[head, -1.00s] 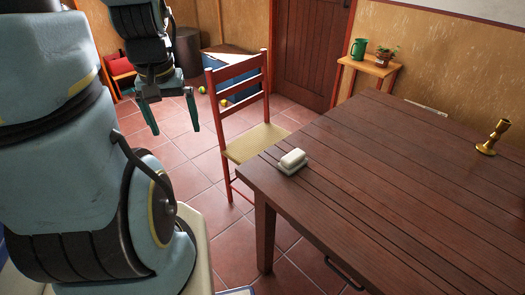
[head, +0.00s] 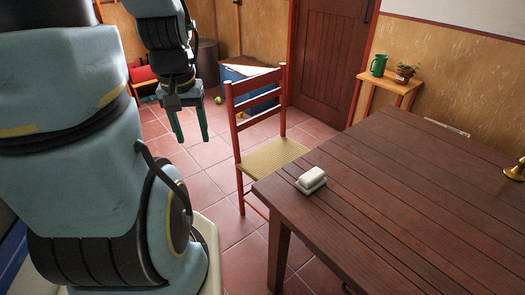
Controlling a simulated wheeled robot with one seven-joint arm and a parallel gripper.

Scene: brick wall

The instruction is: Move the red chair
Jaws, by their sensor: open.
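The red chair (head: 236,130) has a slatted ladder back and a woven tan seat (head: 272,157). It stands upright on the tiled floor at the left end of the dark wooden table (head: 400,190). Its far right leg is partly hidden by the seat and table. My gripper (head: 190,138) hangs to the left of the chair back, fingers pointing down. Its two green fingers are apart with nothing between them. In the picture there is a gap between the fingers and the chair.
A white butter dish (head: 311,179) sits on the table's near left corner. A blue box (head: 238,75) stands behind the chair. Open tiled floor lies left of the chair.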

